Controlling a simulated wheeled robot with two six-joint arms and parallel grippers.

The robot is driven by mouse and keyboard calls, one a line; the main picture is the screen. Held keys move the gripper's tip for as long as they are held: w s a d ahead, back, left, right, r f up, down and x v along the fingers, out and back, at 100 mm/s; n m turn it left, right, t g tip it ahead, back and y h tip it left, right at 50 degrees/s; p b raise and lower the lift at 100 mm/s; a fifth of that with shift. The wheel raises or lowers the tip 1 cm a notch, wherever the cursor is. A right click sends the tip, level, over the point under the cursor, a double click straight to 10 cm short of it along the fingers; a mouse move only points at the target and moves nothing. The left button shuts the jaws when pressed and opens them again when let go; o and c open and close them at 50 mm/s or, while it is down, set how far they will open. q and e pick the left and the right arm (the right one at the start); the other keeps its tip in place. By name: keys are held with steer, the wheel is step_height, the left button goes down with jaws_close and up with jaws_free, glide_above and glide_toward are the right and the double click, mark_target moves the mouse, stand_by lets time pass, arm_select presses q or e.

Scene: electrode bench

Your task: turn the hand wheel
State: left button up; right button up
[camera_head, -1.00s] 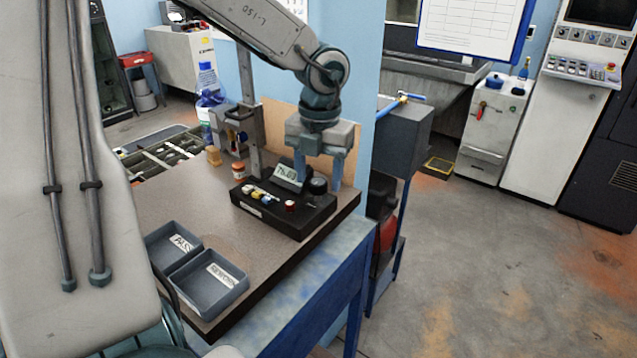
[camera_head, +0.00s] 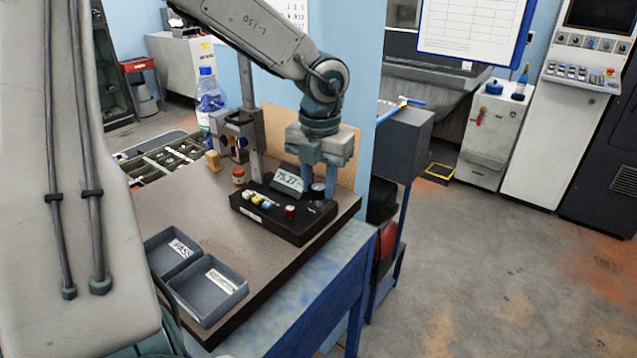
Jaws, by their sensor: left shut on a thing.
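The hand wheel looks to be the small dark round knob (camera_head: 317,190) at the right back of a black box (camera_head: 285,224) on the bench. My left gripper (camera_head: 317,183) comes down from above, its two blue-grey fingers on either side of the knob and shut on it. A small display (camera_head: 288,181) stands on the box just left of the fingers; it seems to read about 75.27. The knob's far side and part of its rim are hidden by the fingers. My right gripper is not in view.
Several small coloured parts and a red knob (camera_head: 290,211) sit on the black box. Two grey trays (camera_head: 207,318) lie at the front. The bench top between is clear.

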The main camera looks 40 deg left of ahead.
arm_select(q)
steer(key=shift+f+m+b, duration=0.2)
steer(key=shift+m+b, duration=0.65)
steer(key=shift+m, duration=0.25)
steer(key=m+b, duration=0.1)
steer(key=m, duration=0.1)
steer(key=shift+r+m, duration=0.1)
steer(key=shift+m, duration=0.3)
steer(key=m, duration=0.3)
steer(key=shift+m+b, duration=0.3)
steer(key=shift+b, duration=0.1)
steer(key=m, duration=0.4)
steer(key=shift+r+m, duration=0.1)
steer(key=shift+m, duration=0.2)
steer(key=m, duration=0.5)
steer(key=shift+p, duration=0.4)
steer(key=m+p, duration=0.1)
steer(key=m, duration=0.3)
steer(key=shift+s, duration=0.1)
steer(key=m+p, duration=0.1)
steer(key=m, duration=0.3)
steer(key=m+p, duration=0.1)
steer(key=m, duration=0.1)
steer(key=shift+m, duration=1)
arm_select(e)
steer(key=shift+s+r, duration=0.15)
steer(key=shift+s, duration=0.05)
